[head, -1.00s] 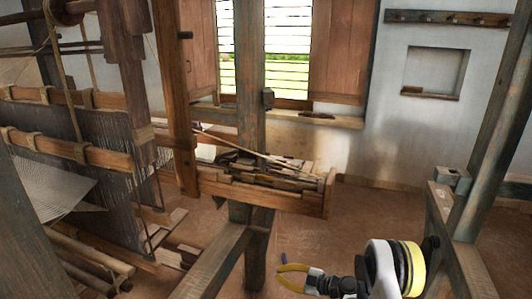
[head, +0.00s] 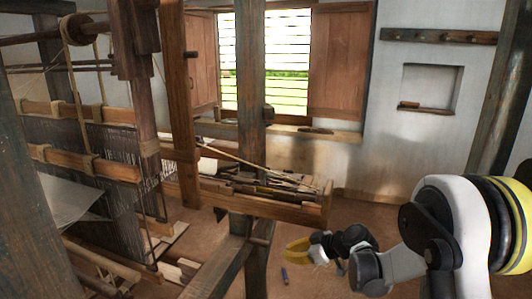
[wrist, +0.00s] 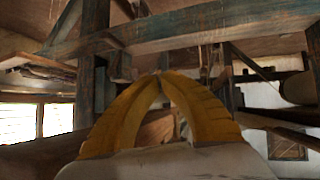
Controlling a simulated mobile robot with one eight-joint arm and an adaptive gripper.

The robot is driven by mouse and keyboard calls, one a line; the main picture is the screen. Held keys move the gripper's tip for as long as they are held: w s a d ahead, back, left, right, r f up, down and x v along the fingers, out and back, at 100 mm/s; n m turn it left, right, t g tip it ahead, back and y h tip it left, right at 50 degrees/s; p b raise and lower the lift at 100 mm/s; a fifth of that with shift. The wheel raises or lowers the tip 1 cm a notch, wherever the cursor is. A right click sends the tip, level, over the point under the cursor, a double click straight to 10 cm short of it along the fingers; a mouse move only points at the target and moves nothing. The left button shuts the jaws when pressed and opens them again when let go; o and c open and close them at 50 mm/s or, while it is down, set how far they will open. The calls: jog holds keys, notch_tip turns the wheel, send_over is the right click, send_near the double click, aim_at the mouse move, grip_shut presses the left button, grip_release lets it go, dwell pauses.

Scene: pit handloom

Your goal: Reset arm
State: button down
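My gripper (head: 290,246) has two yellow fingers and is in the lower middle of the head view, above the earthen floor and in front of the wooden tray. In the wrist view its curved fingers (wrist: 160,76) come together at the tips, with nothing visible held between them. My arm reaches in from the lower right of the head view.
The handloom (head: 105,140) fills the left. A wooden tray (head: 300,213) of sticks and tools lies behind a blue-grey post (head: 250,100). A small purple object (head: 285,275) lies on the floor. Another post (head: 500,110) stands at right. Some floor between is open.

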jog(key=s+d+r+m+h, duration=0.4)
jog(key=s+r+m, duration=0.2)
jog(key=s+r, duration=0.7)
jog(key=s+d+m+h, duration=0.2)
jog(key=s+d+m, duration=0.1)
jog(key=s, duration=0.7)
jog(key=s+d+m+h, duration=0.2)
jog(key=s+d+m, duration=0.1)
jog(key=s, duration=0.7)
jog(key=shift+s+d+f+t+h, duration=0.3)
jog(key=shift+d+t+h, duration=0.1)
jog(key=shift+d, duration=0.4)
